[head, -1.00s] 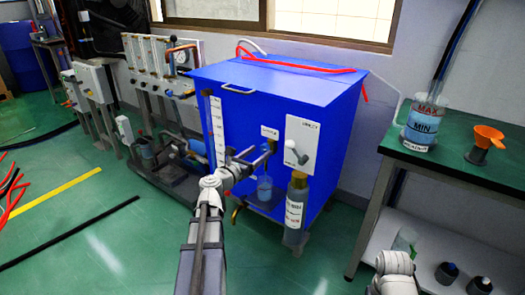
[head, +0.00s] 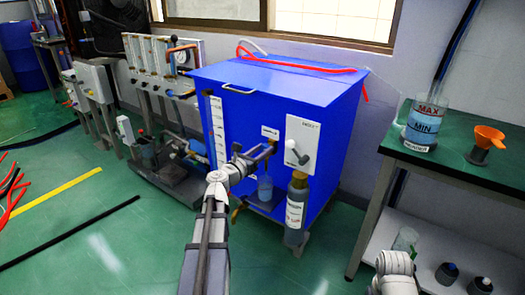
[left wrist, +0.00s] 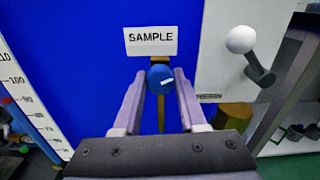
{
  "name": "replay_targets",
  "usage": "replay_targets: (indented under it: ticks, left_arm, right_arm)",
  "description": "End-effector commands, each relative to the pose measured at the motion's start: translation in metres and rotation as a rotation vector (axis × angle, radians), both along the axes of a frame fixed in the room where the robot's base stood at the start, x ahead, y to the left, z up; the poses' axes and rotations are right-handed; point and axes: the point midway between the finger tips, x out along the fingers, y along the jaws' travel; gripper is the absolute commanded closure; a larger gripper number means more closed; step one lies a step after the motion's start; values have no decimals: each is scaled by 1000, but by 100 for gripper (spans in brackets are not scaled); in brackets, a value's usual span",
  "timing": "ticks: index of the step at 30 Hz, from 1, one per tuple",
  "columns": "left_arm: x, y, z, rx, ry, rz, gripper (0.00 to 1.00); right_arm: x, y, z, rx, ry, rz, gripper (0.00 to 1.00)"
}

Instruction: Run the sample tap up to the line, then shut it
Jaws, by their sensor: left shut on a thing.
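The blue knob of the sample tap (left wrist: 160,74) is in the left wrist view, just below the white SAMPLE label (left wrist: 151,41). My left gripper (left wrist: 160,84) is shut on this knob, one finger on each side. In the head view my left gripper (head: 262,152) is at the front of the blue cabinet and covers most of the tap. A small clear vessel with blue liquid (head: 265,188) stands below the tap. Its line and exact level are too small to read, and I cannot tell whether liquid is running. My right gripper is out of view.
The blue cabinet (head: 270,85) has a white panel with a lever (head: 301,145) right of the tap. A grey bottle (head: 296,212) hangs below it.

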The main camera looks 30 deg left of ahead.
Motion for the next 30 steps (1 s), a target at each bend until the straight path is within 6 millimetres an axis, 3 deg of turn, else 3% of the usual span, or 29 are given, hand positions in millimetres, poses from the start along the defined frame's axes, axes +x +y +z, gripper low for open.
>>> replay_targets:
  ticks: [1, 6, 14, 24, 30]
  left_arm:
    - [0, 0, 0, 0, 0, 0, 82]
    - [0, 0, 0, 0, 0, 0, 100]
    - [0, 0, 0, 31, -2, 0, 100]
    - [0, -1, 0, 345, -27, 0, 100]
    - [0, -1, 0, 403, -32, 0, 100]
  right_arm:
    - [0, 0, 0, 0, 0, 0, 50]
    - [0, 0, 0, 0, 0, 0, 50]
    - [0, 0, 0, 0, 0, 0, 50]
    - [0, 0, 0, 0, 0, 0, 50]
    - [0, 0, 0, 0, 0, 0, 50]
